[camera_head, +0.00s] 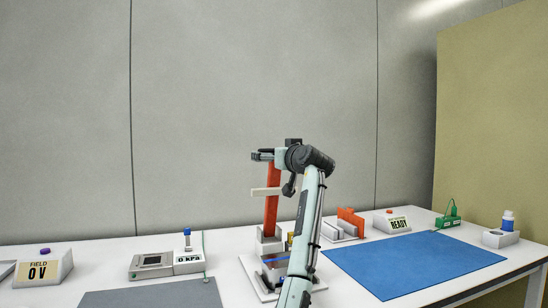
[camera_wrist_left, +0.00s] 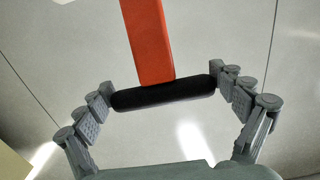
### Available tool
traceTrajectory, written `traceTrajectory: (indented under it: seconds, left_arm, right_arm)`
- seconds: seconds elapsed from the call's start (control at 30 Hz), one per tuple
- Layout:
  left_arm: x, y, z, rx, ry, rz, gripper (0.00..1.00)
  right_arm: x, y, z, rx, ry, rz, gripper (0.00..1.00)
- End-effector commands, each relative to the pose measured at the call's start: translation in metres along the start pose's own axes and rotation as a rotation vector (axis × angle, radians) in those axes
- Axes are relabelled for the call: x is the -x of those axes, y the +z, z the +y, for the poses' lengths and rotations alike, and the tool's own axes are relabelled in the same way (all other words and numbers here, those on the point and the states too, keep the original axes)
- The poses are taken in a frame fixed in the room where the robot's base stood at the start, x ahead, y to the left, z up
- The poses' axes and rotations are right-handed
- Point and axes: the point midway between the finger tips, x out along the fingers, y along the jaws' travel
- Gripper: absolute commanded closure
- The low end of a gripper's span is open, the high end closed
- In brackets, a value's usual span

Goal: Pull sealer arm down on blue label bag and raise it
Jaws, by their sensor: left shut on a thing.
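The sealer (camera_head: 268,247) stands on the white table with its red arm (camera_head: 271,205) raised nearly upright; the arm also shows in the left wrist view (camera_wrist_left: 149,40). A black handle (camera_wrist_left: 163,93) crosses the end of the red arm. My left gripper (camera_head: 262,156) is at the top of the arm, its fingers closed on the two ends of the handle. A small blue strip (camera_head: 276,262) shows low on the sealer, partly behind my forearm; I cannot tell whether it is the bag's label. My right gripper is out of view.
A blue mat (camera_head: 415,262) lies clear on the right. A 0 kPa unit (camera_head: 187,262) and a FIELD box (camera_head: 44,267) stand left.

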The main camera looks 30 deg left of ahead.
Motion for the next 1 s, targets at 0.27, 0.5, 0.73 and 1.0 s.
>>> traceTrajectory:
  seconds: [0.27, 0.5, 0.73, 1.0]
  left_arm:
    - [0.0034, -0.0193, -0.0015, 0.006, 0.005, 0.034, 0.57]
    - [0.0029, -0.0192, -0.0021, 0.006, 0.004, 0.034, 0.58]
    - [0.0023, -0.015, -0.0013, 0.004, 0.004, 0.027, 0.0]
    - [0.007, -0.0111, -0.0002, 0.004, 0.005, 0.021, 0.0]
  right_arm:
    - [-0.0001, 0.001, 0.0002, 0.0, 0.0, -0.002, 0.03]
    - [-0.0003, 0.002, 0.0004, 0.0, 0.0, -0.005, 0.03]
    - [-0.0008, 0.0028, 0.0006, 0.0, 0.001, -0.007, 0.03]
    - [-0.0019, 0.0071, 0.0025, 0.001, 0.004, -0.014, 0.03]
